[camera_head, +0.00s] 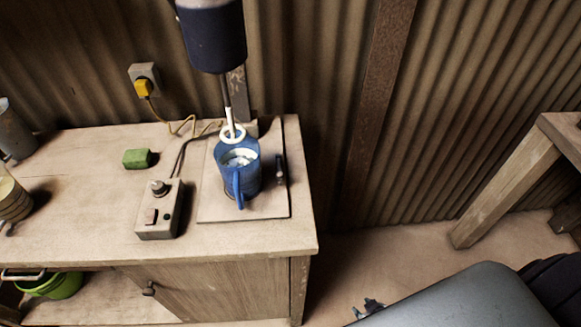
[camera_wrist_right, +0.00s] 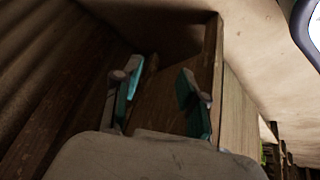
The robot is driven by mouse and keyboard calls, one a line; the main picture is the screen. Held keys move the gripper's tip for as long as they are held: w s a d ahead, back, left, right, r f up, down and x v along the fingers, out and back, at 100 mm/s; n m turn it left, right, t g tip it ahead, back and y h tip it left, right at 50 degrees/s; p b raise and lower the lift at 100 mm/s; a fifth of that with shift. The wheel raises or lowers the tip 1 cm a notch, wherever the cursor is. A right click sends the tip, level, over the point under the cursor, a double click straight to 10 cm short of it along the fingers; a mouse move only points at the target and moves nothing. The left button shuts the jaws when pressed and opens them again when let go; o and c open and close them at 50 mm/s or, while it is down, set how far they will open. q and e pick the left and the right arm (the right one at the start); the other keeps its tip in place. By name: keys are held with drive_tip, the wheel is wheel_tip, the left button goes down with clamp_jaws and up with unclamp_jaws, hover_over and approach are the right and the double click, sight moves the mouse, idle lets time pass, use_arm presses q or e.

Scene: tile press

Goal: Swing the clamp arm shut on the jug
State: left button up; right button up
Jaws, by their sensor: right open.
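The blue jug (camera_head: 247,184) stands upright on a flat board (camera_head: 268,207) on the bench, with its handle toward the near side and pale contents inside. A dark clamp arm (camera_head: 280,172) sits on the board just right of the jug, apart from it. My right gripper (camera_head: 369,306) shows only as dark tips at the bottom of the head view, low and away from the bench top. In the right wrist view its two teal-padded fingers (camera_wrist_right: 161,95) are apart with nothing between them. My left gripper is not in view.
A dark mixer head (camera_head: 212,38) hangs over the jug, its shaft and white ring reaching the rim. A control box (camera_head: 158,212) and green sponge (camera_head: 137,158) lie left of the board. A wooden table (camera_head: 505,190) stands at right, with open floor between.

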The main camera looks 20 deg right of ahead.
sight(279, 173)
drive_tip(key=w+d+r+n+t+y, duration=0.1)
drive_tip(key=w+r+n+t+y, duration=0.15)
drive_tip(key=w+r, duration=0.85)
drive_tip(key=w+d+r+n+t+y, duration=0.1)
drive_tip(key=w+r+t+y, duration=0.25)
drive_tip(key=w+r, duration=0.75)
drive_tip(key=s+a+r+n+y, duration=0.1)
drive_tip(key=s+a+r+y, duration=0.15)
drive_tip(key=r, duration=0.55)
drive_tip(key=s+a+r+n+g+y+p, duration=0.1)
drive_tip(key=a+r+n+y, duration=0.2)
drive_tip(key=r, duration=0.5)
drive_tip(key=s+a+r+y, duration=0.2)
drive_tip(key=a+r+y, duration=0.15)
drive_tip(key=r, duration=0.55)
drive_tip(key=shift+h, duration=0.3)
drive_tip(key=x, duration=0.4)
drive_tip(key=p+x, duration=0.1)
drive_tip(key=x, duration=0.3)
drive_tip(key=p+x, duration=0.1)
drive_tip(key=x, duration=0.3)
drive_tip(key=shift+w+a+f, duration=0.25)
drive_tip(key=shift+a+f, duration=0.05)
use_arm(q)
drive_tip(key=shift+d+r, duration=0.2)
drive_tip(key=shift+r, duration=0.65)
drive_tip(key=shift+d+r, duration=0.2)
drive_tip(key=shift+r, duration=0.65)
use_arm(e)
drive_tip(key=shift+x, duration=0.75)
